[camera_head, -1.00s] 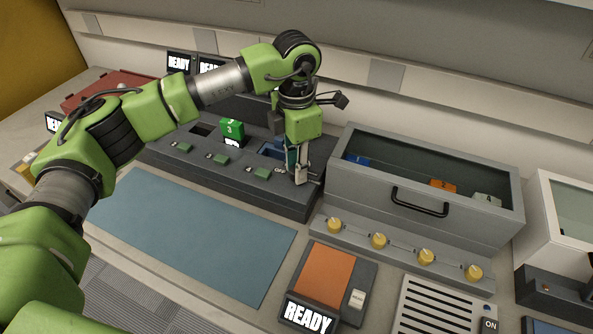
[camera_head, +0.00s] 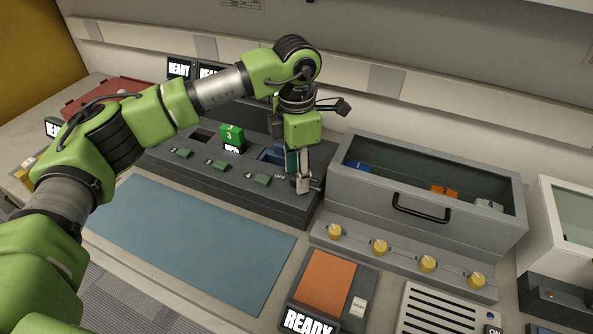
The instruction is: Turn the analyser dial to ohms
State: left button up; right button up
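My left gripper (camera_head: 303,184) points down at the right end of a dark grey console (camera_head: 240,187). Its fingers are close to the console's front edge by the rightmost slot. They are small and partly overlapped, so I cannot tell whether they are open or shut, or touching anything. A dark teal part (camera_head: 291,160) shows right behind the fingers. No dial marked with ohms can be read in this view. Several yellow knobs (camera_head: 380,247) sit in a row on the ledge below a grey glass-topped box, to the right of the gripper. My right gripper is not in view.
A green block (camera_head: 231,137) marked 3 stands in the console. The grey box (camera_head: 420,215) with a black handle holds blue, orange and pale blocks. A blue mat (camera_head: 190,240) lies clear in front. An orange pad (camera_head: 327,280) with a READY screen (camera_head: 308,322) is at the front.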

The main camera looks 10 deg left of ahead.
pick_arm(q)
notch_tip(320, 180, up, 12)
dwell(0.6)
